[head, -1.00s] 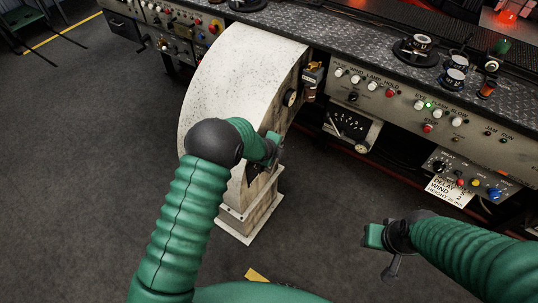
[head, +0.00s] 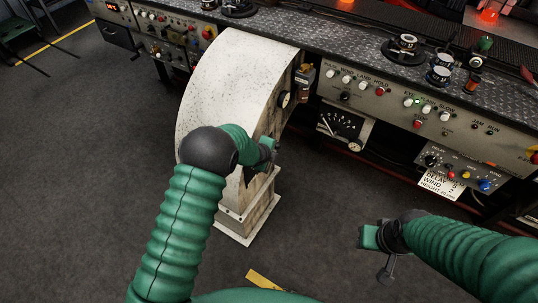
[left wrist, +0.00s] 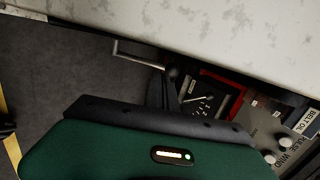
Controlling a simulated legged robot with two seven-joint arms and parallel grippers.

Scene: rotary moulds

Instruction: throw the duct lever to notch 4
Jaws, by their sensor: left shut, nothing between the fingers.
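The duct (head: 228,75) is a curved, speckled white housing on a square foot, left of centre in the head view. My left gripper (head: 269,152) is shut and empty at the duct's right side, low on its edge. In the left wrist view the duct's pale wall (left wrist: 230,25) crosses the top, and my dark fingers (left wrist: 168,92) point towards it.
A long console (head: 365,97) with knobs and lamps runs behind and right of the duct. A dial (head: 342,123) and a lower knob box (head: 460,172) hang under it. The floor (head: 90,170) at left is clear.

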